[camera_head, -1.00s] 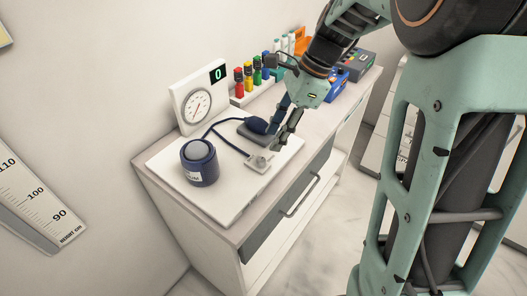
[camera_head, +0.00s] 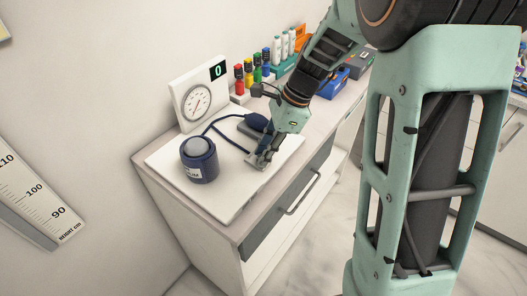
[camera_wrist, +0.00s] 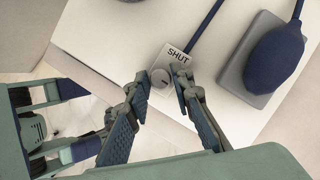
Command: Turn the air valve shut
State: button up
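The air valve is a small grey round knob (camera_wrist: 160,78) on a pale block (camera_wrist: 172,65) marked "SHUT", seen in the wrist view. A dark line on the knob's top points towards the lower left. My gripper (camera_wrist: 161,86) has one finger on each side of the knob, with narrow gaps showing, so it looks open around the knob. Contact cannot be told. In the head view my gripper (camera_head: 262,158) is down at the front right of the white board (camera_head: 222,207) and mostly hides the valve.
A blue bulb (camera_wrist: 274,58) on a grey pad lies right of the valve, joined by a dark tube. A navy cuff roll (camera_head: 199,164) and a dial gauge (camera_head: 197,102) with a display reading 0 stand left. Coloured bottles (camera_head: 248,74) line the back.

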grip_shut()
jog(key=shift+n, duration=0.4)
jog(key=n+g+p, duration=0.1)
jog(key=n+p, duration=0.1)
jog(key=shift+w+r+n, duration=0.1)
jog(key=shift+w+n, duration=0.05)
jog(key=shift+n, duration=0.25)
jog(key=n+g+p, duration=0.1)
jog(key=n, duration=0.1)
jog(key=n+h+p, duration=0.1)
jog(key=n, duration=0.1)
jog(key=shift+w+a+n+g, duration=0.1)
jog(key=shift+a+n+g, duration=0.05)
jog(key=shift+n+g, duration=0.2)
jog(key=n+h+p, duration=0.1)
jog(key=n, duration=0.1)
jog(key=n+g+h+p, duration=0.1)
jog(key=n, duration=0.2)
jog(key=shift+a, duration=0.15)
jog(key=n+h, duration=0.1)
jog(key=n, duration=0.3)
jog(key=shift+h, duration=0.4)
jog(key=shift+n, duration=0.45)
